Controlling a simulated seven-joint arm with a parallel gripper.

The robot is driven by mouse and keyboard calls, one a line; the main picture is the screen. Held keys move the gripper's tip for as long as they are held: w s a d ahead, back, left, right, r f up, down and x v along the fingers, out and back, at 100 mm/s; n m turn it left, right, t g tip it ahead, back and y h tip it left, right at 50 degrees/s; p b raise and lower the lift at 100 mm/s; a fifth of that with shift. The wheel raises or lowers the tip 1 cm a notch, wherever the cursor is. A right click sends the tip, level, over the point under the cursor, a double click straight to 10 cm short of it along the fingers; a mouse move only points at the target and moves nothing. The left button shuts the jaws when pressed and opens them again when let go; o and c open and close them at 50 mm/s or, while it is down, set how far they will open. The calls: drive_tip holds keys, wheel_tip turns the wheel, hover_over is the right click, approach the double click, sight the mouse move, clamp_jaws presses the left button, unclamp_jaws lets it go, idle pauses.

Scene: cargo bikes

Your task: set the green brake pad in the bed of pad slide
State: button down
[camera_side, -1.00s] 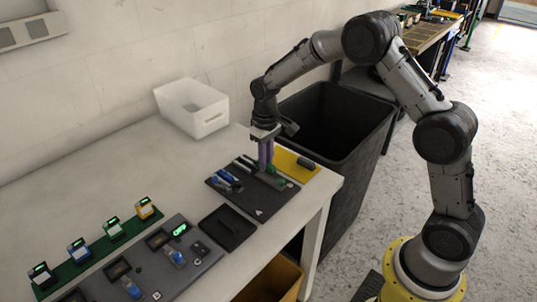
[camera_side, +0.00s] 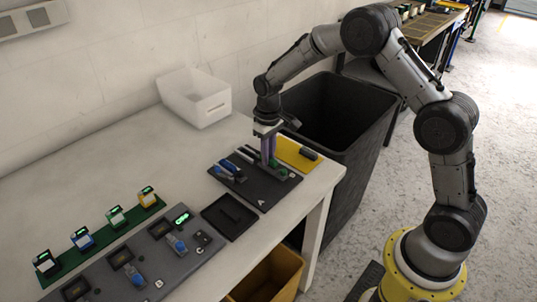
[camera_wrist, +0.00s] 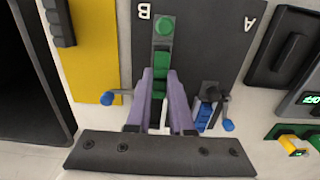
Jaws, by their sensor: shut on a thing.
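My gripper (camera_wrist: 160,74) has two purple fingers, closed on a green piece, the green brake pad (camera_wrist: 159,88), in the wrist view. The pad slide is a dark board (camera_wrist: 207,40) marked A and B; the fingers are low over its B side. More green lies in line ahead of the pad, with a green block (camera_wrist: 163,27) at the far end. In the side view my gripper (camera_side: 268,161) points straight down at the board (camera_side: 262,195). The fingers hide much of the pad, and I cannot tell whether it touches the bed.
A yellow mat (camera_side: 296,150) with a dark block lies beside the board. A black tray (camera_side: 230,217), a grey panel (camera_side: 165,250) and a white bin (camera_side: 193,98) are on the table. A black bin stands beyond the edge.

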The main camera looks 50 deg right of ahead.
drive_tip(key=shift+f, duration=0.95)
idle(0.6)
drive_tip(key=c, duration=0.7)
unclamp_jaws()
drive_tip(key=s+a+r+t, duration=0.1)
drive_tip(key=s+r, duration=0.1)
drive_tip(key=r, duration=1)
drive_tip(key=s+r+t, duration=0.1)
drive_tip(key=s+r, duration=0.1)
drive_tip(key=r, duration=1)
drive_tip(key=s+a+r+t, duration=0.1)
drive_tip(key=s+r+t, duration=0.15)
drive_tip(key=s, duration=0.75)
drive_tip(key=s+a+r+t, duration=0.1)
drive_tip(key=s+r, duration=0.2)
drive_tip(key=s, duration=0.7)
drive_tip(key=s+f, duration=0.6)
drive_tip(key=f, duration=0.1)
drive_tip(key=shift+s+d+f, duration=0.1)
drive_tip(key=shift+s+d, duration=0.05)
drive_tip(key=shift+s, duration=0.15)
